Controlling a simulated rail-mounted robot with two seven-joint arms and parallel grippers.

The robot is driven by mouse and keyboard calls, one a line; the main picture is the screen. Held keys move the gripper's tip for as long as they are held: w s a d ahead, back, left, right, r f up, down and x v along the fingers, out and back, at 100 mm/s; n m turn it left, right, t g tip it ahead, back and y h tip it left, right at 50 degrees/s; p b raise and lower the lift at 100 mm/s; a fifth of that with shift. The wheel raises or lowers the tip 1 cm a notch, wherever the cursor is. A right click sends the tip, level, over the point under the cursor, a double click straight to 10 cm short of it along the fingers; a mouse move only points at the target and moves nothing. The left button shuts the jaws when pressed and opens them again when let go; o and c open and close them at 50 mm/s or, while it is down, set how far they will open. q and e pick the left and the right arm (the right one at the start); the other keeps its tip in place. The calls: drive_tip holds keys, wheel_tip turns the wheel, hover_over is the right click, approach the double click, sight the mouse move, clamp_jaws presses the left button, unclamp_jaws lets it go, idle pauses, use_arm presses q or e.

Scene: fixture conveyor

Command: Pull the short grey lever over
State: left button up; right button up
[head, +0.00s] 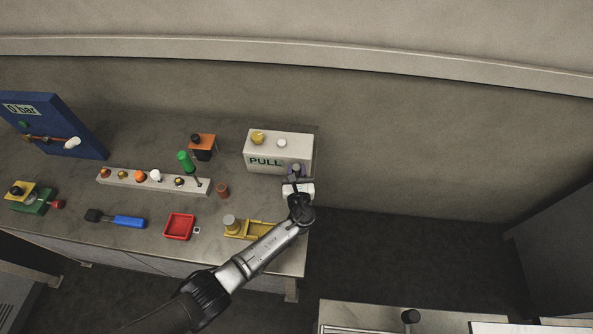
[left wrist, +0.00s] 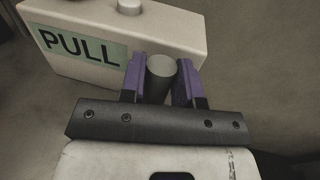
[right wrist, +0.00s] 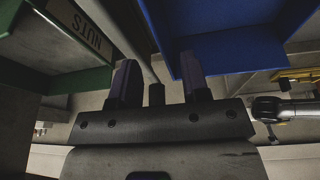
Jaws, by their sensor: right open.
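The short grey lever (left wrist: 161,68) shows in the left wrist view as a grey cylinder in front of the cream box marked PULL (left wrist: 85,45). My left gripper (left wrist: 161,82) has its two purple fingers on either side of the lever, close against it, and appears shut on it. In the head view my left gripper (head: 296,178) is at the front right corner of the PULL box (head: 300,152), and it largely hides the lever. My right gripper (right wrist: 160,80) is open, its fingers well apart, near a green bin and a blue bin; it is not in the head view.
A yellow tray (head: 262,231) lies under my left arm, with a red tray (head: 179,227) to its left. A cream strip with several knobs (head: 130,182) and a blue panel (head: 62,122) stand further left. In the right wrist view are a green bin (right wrist: 85,85) labelled NUTS and a blue bin (right wrist: 240,50).

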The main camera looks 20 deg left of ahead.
use_arm(q)
clamp_jaws()
